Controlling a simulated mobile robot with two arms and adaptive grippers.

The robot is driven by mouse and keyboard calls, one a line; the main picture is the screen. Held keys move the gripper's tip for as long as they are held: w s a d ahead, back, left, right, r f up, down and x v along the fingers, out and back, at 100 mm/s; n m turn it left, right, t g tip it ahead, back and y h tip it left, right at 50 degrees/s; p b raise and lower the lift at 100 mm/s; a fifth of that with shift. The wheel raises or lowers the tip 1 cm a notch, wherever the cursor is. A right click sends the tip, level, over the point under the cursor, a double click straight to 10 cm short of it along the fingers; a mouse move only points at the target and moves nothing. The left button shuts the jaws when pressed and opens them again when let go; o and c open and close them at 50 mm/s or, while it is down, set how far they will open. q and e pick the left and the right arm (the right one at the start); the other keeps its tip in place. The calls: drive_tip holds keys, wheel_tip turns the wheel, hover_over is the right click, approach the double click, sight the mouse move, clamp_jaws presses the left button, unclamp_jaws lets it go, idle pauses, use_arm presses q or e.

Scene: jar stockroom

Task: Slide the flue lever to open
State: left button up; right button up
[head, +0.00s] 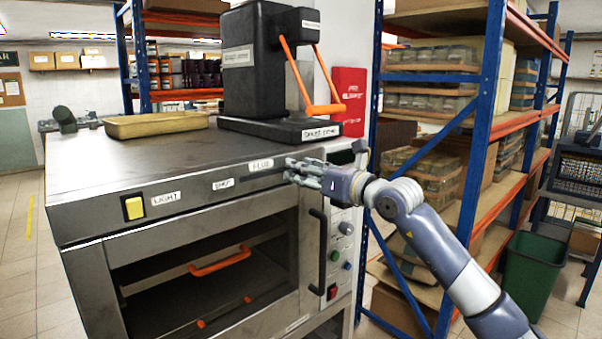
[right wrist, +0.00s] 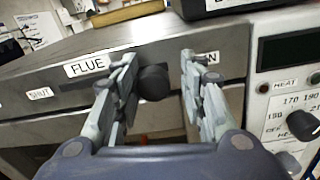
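The flue lever shows as a round black knob (right wrist: 153,82) on the oven's front strip in the right wrist view. It stands at the right part of a dark slot, with the SHUT label (right wrist: 40,93) at the left and a partly hidden label ending in N (right wrist: 208,57) at the right. The FLUE label (right wrist: 87,66) is above the slot. My right gripper (right wrist: 160,65) is open, with one finger on each side of the knob. The left finger looks close to the knob; contact is unclear. In the head view my right gripper (head: 303,173) hides the knob. My left gripper is not in view.
The steel oven (head: 130,165) carries a shallow tan tray (head: 156,124) and a black machine with an orange lever (head: 326,107). A black vertical handle (head: 318,250) and control knobs are below right. Blue-orange shelving (head: 485,130) and a green bin (head: 533,268) stand right.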

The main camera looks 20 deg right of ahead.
drive_tip(key=shift+d+f, duration=0.1)
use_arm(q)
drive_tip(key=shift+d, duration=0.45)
use_arm(e)
drive_tip(key=v, duration=1.2)
